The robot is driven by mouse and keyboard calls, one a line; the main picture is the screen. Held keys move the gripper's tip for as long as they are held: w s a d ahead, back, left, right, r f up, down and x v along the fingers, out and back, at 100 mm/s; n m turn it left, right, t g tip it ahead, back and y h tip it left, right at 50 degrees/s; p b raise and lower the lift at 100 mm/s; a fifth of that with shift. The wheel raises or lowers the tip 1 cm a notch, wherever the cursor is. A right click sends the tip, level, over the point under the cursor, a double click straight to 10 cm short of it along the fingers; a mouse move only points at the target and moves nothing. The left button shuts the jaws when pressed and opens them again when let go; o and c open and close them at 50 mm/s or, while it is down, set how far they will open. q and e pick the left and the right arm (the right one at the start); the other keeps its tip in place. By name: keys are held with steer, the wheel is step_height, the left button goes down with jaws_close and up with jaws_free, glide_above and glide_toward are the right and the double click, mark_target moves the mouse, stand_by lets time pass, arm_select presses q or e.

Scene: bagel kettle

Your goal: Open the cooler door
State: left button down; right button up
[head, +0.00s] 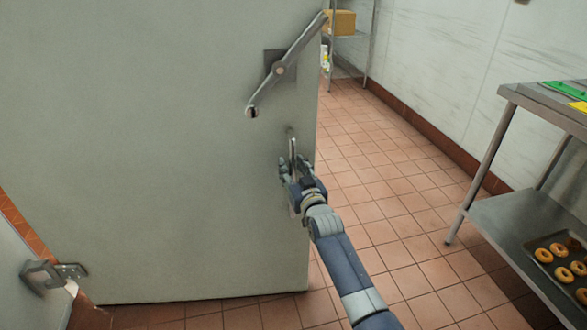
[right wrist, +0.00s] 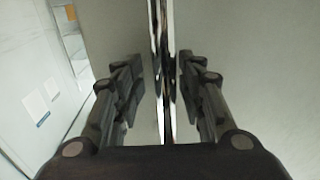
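The cooler door (head: 150,150) is a large pale grey panel filling the left and middle of the head view. Its right edge stands free, with floor showing past it and no frame beside it. A slanted metal lever (head: 279,69) sits high near that edge. Below it is a vertical metal handle (head: 293,148). My right gripper (head: 292,165) is at this handle. In the right wrist view the handle (right wrist: 162,60) runs between my right gripper's fingers (right wrist: 160,85), with narrow gaps visible on both sides. My left gripper is out of view.
A metal hinge-like fitting (head: 45,275) is at the lower left. A steel table (head: 540,100) stands at the right, with a tray of bagels (head: 560,262) on its lower shelf. A rack with a cardboard box (head: 341,22) is at the back. Tiled floor (head: 390,200) between is clear.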

steer(key=shift+s, duration=0.15)
steer(key=shift+s+d+f, duration=0.1)
steer(key=shift+s+d, duration=0.05)
steer(key=shift+s, duration=0.5)
steer(key=v, duration=1)
steer(key=shift+s+d, duration=0.15)
steer(key=shift+d, duration=0.05)
